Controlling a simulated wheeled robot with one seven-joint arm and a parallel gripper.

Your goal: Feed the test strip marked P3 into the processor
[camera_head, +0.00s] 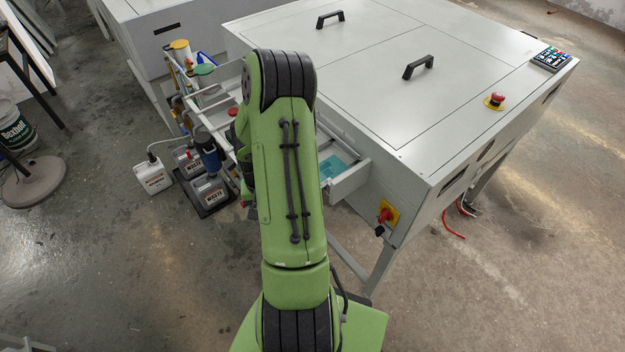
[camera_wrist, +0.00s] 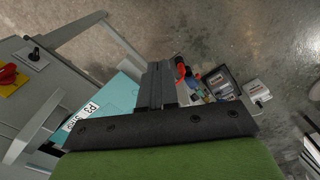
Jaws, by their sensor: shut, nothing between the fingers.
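A teal strip (camera_wrist: 122,97) with a white label reading P3 (camera_wrist: 83,117) shows in the wrist view, left of my fingers. Part of it is hidden behind my gripper. In the head view a teal patch (camera_head: 332,166) lies in the open grey tray (camera_head: 350,181) on the processor's near side. The processor (camera_head: 400,110) is a large pale grey cabinet. My gripper (camera_wrist: 161,67) is shut and empty, its dark fingers together beside the strip in the picture. I cannot tell the height between them. In the head view my green arm hides the gripper.
A red emergency button (camera_head: 495,100) and a keypad (camera_head: 551,59) sit on the cabinet top. A red and yellow switch (camera_head: 387,214) is on its side. Bottles (camera_head: 208,150) and canisters (camera_head: 208,190) stand left of my arm. The floor at right is mostly clear.

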